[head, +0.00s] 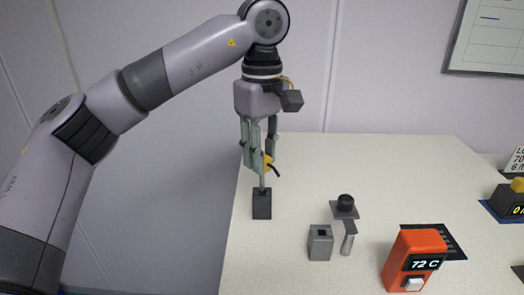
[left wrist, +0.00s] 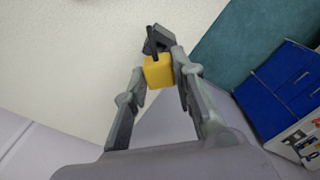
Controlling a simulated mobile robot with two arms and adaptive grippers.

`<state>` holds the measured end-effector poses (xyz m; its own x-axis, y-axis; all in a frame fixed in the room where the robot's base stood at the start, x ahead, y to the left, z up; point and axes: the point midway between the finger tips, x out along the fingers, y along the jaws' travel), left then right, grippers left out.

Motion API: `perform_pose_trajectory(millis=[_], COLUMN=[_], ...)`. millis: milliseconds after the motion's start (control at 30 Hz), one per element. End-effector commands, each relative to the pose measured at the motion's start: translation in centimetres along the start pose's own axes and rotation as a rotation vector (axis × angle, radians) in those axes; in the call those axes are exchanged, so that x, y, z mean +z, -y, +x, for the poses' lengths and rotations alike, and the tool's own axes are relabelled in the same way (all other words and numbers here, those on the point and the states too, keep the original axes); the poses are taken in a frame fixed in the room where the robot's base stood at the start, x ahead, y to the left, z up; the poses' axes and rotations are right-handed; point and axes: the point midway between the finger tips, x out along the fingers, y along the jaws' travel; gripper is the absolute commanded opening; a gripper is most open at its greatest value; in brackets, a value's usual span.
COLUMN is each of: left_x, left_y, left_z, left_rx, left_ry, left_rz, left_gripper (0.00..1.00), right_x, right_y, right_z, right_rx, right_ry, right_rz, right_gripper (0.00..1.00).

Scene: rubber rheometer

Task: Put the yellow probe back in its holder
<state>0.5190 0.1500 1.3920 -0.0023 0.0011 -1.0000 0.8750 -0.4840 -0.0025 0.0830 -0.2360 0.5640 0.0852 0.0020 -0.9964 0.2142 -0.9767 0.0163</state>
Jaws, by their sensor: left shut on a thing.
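The yellow probe (head: 267,163) has a yellow body, a short black cable stub and a thin grey shaft pointing down. My left gripper (head: 260,160) is shut on its body, partly hiding it. The probe is upright over a small dark block (head: 262,206), which looks like its holder, at the table's left edge. The shaft's lower end meets the top of the block; I cannot tell how far it is inside. In the left wrist view the yellow body (left wrist: 158,71) sits between the fingertips, with the dark block (left wrist: 157,38) beyond it. My right gripper is not in view.
On the table (head: 400,165), a grey socket block (head: 320,243) and a black-knobbed grey piece (head: 346,212) stand right of the holder. An orange 72 C unit (head: 414,258) is at the front. A yellow-and-black device (head: 508,200) is far right. The table's back middle is clear.

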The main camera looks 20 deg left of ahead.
Motion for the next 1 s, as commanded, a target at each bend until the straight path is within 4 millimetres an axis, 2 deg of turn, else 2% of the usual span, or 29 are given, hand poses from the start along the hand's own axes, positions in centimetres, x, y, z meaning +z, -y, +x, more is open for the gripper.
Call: perform_pose_trajectory(millis=[567,1000], left_x=[0.0,0.0], left_y=[0.0,0.0], left_z=[0.0,1.4], left_rx=[0.001,0.000], left_ry=[0.000,0.000], left_rz=[0.000,0.000], left_gripper=[0.00,0.00], right_x=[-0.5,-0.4], right_y=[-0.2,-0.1], right_z=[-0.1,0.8], right_rx=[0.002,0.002], right_ry=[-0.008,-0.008], right_rz=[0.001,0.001], right_gripper=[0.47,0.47])
